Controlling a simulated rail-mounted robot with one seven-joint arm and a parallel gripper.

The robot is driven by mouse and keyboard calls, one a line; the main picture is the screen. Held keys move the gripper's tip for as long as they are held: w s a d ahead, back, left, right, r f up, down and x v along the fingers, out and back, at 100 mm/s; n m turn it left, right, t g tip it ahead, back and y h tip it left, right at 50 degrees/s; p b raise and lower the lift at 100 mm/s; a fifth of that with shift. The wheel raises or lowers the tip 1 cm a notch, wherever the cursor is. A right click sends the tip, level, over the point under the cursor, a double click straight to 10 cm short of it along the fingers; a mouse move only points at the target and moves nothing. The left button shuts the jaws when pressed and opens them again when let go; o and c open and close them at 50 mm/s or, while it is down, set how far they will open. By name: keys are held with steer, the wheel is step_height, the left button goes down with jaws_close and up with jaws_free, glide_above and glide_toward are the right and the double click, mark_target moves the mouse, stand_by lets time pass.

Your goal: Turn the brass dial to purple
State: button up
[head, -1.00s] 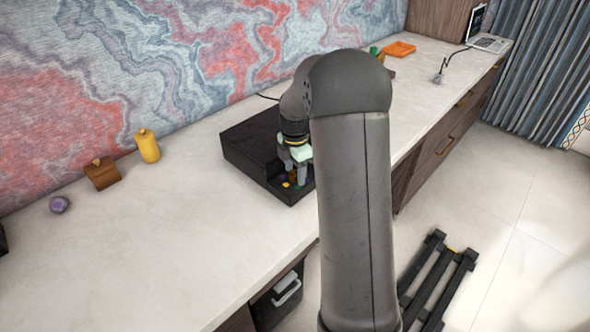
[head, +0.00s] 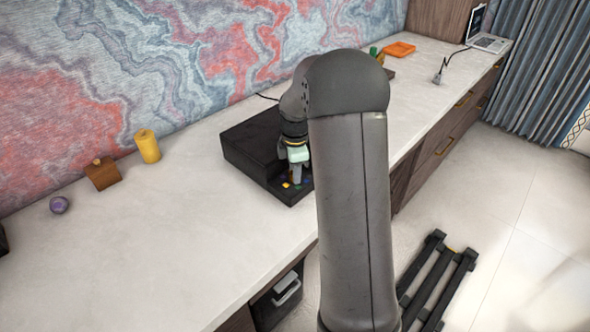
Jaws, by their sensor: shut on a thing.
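The black dial box (head: 252,152) sits on the pale countertop, left of my arm. On its low front ledge there is a yellow mark (head: 286,185), with small dark green and blue marks beside it. My gripper (head: 296,178) points down over this ledge, shut on the brass dial (head: 291,176). Only a small brownish-gold part of the dial shows beside the fingers. The dial's pointer is hidden, so I cannot tell which colour it faces. My arm covers the right side of the box.
A purple ball (head: 59,205), a wooden block with a knob (head: 102,174) and a yellow canister (head: 147,146) stand to the left. The counter's front left is clear.

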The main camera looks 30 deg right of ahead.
steer(key=m, duration=0.4)
steer(key=shift+m, duration=0.3)
steer(key=m, duration=0.3)
steer(key=shift+m, duration=0.4)
steer(key=m, duration=0.4)
steer(key=shift+a, duration=0.1)
steer(key=m, duration=0.4)
steer(key=shift+p, duration=0.3)
steer(key=m, duration=0.3)
steer(key=shift+m, duration=0.3)
steer(key=m+p, duration=0.1)
steer(key=m, duration=0.3)
steer(key=shift+r+m, duration=0.1)
steer(key=shift+m, duration=0.2)
steer(key=m+p, duration=0.1)
steer(key=m, duration=0.3)
steer(key=shift+m+p, duration=0.6)
steer(key=shift+m, duration=1.1)
